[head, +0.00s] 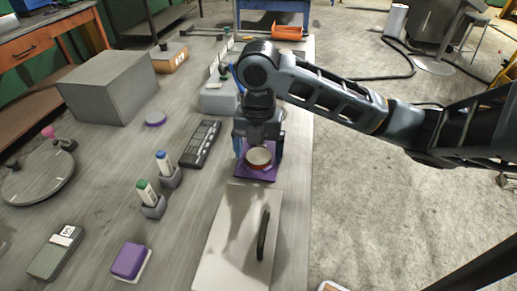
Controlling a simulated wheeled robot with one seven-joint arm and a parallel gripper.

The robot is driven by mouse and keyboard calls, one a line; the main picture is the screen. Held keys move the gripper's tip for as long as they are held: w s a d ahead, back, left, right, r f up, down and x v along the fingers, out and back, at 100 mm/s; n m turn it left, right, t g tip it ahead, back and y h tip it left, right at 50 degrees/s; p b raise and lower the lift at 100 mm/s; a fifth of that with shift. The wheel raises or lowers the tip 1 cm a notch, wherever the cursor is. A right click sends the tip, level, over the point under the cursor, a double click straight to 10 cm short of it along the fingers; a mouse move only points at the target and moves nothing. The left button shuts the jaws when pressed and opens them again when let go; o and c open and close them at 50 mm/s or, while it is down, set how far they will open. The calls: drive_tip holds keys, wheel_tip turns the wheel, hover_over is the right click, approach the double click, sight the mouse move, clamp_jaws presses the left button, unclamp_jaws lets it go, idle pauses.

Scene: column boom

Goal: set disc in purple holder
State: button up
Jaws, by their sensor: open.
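A round disc (259,157) with a pale top and a reddish rim sits at the purple holder (268,178), a square purple piece near the right side of the table. The disc appears to lie on or within the holder; its exact seating is hard to tell. My gripper (259,153) points down right over the holder, its fingers apart on the left and right of the disc. It is open. The wrist hides the holder's far part, and whether a finger touches the disc cannot be told.
A pale board with a black handle (262,235) lies just in front of the holder. A large grey box (107,88) stands behind. Bare tabletop lies between them.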

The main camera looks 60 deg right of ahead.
sight(259, 155)
wheel_tip(259, 155, up, 12)
drive_tip(key=p, duration=0.1)
drive_tip(key=shift+r, duration=0.15)
idle(2.3)
